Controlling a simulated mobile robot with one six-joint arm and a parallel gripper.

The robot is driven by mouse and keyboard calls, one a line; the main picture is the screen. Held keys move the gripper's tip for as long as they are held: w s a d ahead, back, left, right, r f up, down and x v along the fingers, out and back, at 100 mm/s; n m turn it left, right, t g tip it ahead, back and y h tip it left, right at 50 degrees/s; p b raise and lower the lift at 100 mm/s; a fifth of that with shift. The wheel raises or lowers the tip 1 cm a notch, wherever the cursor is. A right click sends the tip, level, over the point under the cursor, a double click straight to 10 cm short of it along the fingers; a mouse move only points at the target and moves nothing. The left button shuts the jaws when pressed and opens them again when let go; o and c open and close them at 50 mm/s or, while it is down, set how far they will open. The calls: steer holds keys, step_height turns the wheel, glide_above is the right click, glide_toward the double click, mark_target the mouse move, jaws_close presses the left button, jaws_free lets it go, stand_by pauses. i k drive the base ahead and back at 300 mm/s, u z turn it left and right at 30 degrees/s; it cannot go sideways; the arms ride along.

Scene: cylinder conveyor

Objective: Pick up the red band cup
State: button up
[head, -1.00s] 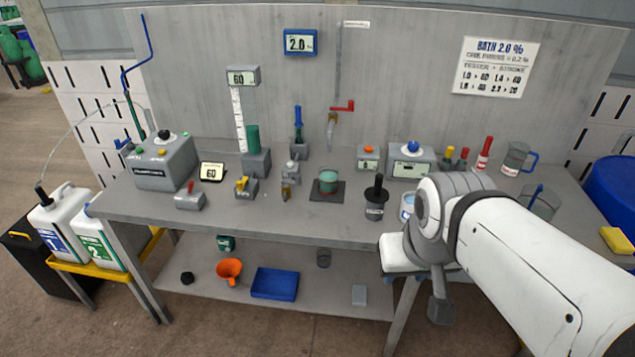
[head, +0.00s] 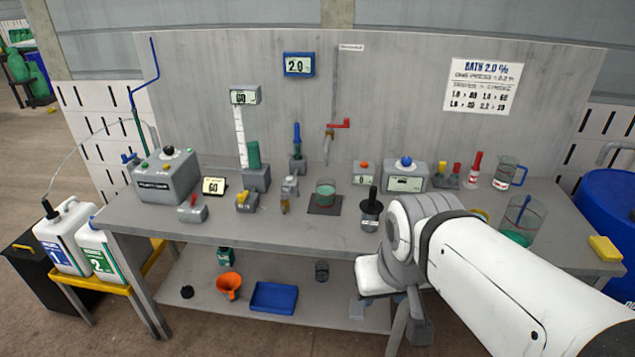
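A small clear cup (head: 325,196) with green liquid stands upright on a dark square pad (head: 311,210) in the middle of the bench. Its rim looks faintly reddish, so it may be the red band cup, but the band is too small to be sure. A clear jug (head: 509,173) with a blue handle and a red mark low on its side stands at the back right. A yellow-rimmed item (head: 481,214) shows partly behind my arm.
A beaker (head: 523,222) with green liquid and a blue rod stands at the right end. A dark-handled grey pot (head: 371,215) is right of the pad. A red-handled tap (head: 330,140) hangs behind the pad. The bench front (head: 270,229) left of centre is clear.

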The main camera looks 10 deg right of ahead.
mark_target(326, 193)
steer(key=i, duration=1)
steer(key=z, duration=1.45)
steer(key=k, duration=1.1)
steer(key=u, duration=0.95)
steer(key=i, duration=1)
